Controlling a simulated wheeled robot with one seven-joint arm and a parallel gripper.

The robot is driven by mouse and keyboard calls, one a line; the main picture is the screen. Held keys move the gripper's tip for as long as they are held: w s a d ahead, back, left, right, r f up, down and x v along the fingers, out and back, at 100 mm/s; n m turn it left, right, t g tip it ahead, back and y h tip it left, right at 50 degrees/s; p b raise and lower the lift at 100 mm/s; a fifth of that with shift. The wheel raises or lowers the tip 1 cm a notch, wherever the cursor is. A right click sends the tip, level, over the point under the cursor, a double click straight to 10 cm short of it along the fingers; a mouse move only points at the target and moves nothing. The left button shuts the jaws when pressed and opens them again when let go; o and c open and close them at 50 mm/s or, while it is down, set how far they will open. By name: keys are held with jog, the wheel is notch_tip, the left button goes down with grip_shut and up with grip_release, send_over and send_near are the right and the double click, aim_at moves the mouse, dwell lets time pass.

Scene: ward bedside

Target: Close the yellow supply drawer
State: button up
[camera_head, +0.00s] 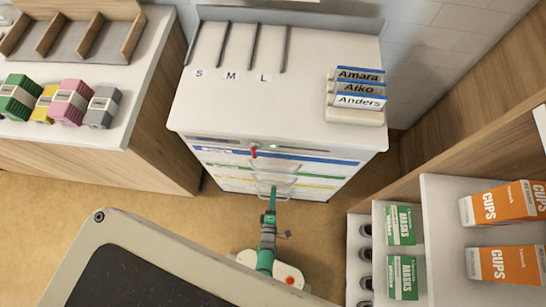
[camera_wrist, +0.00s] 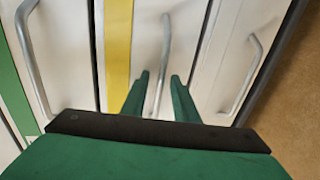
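The yellow supply drawer is a white front with a yellow stripe (camera_head: 308,185) low on the white cart (camera_head: 270,95) in the head view. In the wrist view its yellow stripe (camera_wrist: 117,50) runs beside a grey bar handle (camera_wrist: 165,45). I cannot tell how far the drawer stands out. My green gripper (camera_head: 272,190) is at the cart's front, by the lower handles. In the wrist view my gripper (camera_wrist: 161,85) is open, with one finger on each side of the handle's near part. I cannot tell whether the fingers touch it.
Green-striped (camera_wrist: 12,90) and plain (camera_wrist: 225,70) drawer fronts flank it in the wrist view. Name blocks (camera_head: 358,92) stand on the cart. A wooden cabinet (camera_head: 160,140) is at left. A shelf with orange cup boxes (camera_head: 505,203) is at right. Some floor (camera_head: 190,215) is clear before the cart.

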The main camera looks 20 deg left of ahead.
jog(key=v, duration=1)
jog(key=shift+s+d, duration=0.2)
jog(key=shift+s, duration=0.15)
jog(key=shift+r, duration=0.1)
dwell(0.3)
